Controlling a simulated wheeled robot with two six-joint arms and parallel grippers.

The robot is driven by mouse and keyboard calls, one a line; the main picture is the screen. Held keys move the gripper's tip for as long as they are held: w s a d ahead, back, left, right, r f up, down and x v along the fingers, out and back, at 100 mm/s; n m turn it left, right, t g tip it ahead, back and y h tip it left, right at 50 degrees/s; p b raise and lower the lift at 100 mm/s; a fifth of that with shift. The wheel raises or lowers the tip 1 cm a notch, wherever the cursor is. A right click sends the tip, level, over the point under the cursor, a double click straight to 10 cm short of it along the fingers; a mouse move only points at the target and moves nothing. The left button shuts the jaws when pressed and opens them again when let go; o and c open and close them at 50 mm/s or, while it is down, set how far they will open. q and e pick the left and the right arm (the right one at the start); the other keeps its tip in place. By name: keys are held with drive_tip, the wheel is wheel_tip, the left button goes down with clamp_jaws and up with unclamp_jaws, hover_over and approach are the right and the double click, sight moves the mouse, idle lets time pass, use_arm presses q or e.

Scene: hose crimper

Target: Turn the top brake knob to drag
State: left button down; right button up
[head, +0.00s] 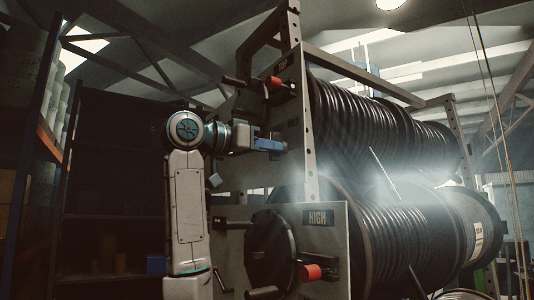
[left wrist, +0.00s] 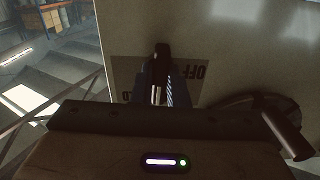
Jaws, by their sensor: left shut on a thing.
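The top brake knob (left wrist: 160,62) is a dark lever-like piece on a pale panel in the left wrist view. A label plate (left wrist: 187,72) behind it reads "OFF" upside down, with other lettering partly covered. My left gripper (left wrist: 162,92) is shut on the knob, its blue fingers on either side. In the head view my left gripper (head: 270,145) reaches from the left to the upper reel's side panel (head: 290,120). The knob itself is hidden there by the gripper. My right gripper is not in view.
The upper hose reel (head: 370,120) and lower hose reel (head: 430,230) sit in a metal rack. A red-gripped crank (head: 274,83) juts out above my gripper, and another red handle (head: 309,272) is below, near a "HIGH" sign (head: 319,217). Shelving (head: 100,215) stands at left.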

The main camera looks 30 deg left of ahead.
use_arm(q)
drive_tip(key=shift+f+n+b, duration=0.1)
drive_tip(key=shift+n+b, duration=1.5)
drive_tip(key=shift+n, duration=1.4)
drive_tip(key=c, duration=1.4)
unclamp_jaws()
drive_tip(key=shift+d, duration=0.1)
drive_tip(key=shift+c, duration=0.2)
drive_tip(key=shift+w+n, duration=0.1)
drive_tip(key=shift+n, duration=0.2)
